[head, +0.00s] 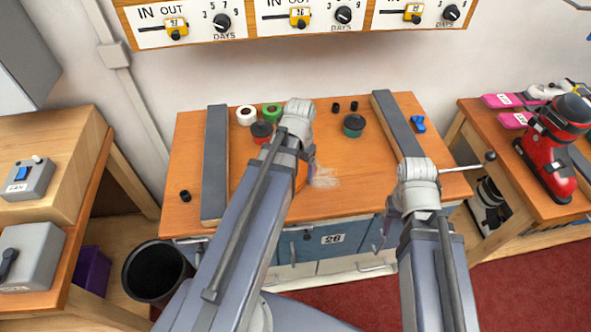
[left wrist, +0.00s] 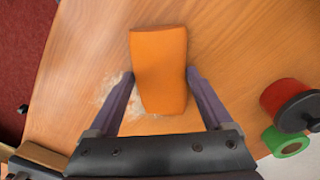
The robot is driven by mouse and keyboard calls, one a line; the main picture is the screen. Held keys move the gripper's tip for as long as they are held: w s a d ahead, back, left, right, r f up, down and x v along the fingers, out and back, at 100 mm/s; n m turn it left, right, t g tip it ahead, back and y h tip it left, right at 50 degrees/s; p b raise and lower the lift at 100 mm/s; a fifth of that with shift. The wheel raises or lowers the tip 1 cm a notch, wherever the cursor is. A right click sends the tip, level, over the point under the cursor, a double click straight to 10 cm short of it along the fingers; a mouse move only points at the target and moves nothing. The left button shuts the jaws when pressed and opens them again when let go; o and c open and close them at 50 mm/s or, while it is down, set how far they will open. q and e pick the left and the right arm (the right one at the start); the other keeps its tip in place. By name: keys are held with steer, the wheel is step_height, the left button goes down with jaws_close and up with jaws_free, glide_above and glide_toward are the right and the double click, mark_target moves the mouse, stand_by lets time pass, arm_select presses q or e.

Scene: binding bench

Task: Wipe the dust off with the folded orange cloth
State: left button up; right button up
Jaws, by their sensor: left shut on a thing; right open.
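The folded orange cloth (left wrist: 159,60) is between the two fingers of my left gripper (left wrist: 161,74), which is shut on it. The cloth is low at the wooden bench top; I cannot tell whether it touches. Pale dust (left wrist: 112,92) lies beside and around the cloth in the left wrist view. In the head view the dust (head: 323,176) is a whitish smear just right of my left arm. Only a sliver of the cloth (head: 301,176) shows there, as the arm hides the rest.
Grey bars (head: 215,165) and (head: 399,125) lie at the bench's left and right. White (head: 246,115), green (head: 270,110) and red-black (head: 261,131) rolls stand at the back left. A dark green roll (head: 353,125) and blue piece (head: 418,124) are further right. The front left is mostly clear.

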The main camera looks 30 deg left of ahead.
mark_target(325, 175)
arm_select(q)
steer(key=shift+w+d, duration=0.6)
steer(key=shift+d, duration=0.2)
steer(key=shift+w+d, duration=0.6)
steer(key=shift+d, duration=0.2)
steer(key=shift+w+d+f, duration=0.1)
steer(key=shift+w+d, duration=0.4)
steer(key=shift+d, duration=0.3)
steer(key=shift+w+d, duration=0.45)
steer(key=shift+d, duration=0.3)
steer(key=shift+w+d, duration=0.1)
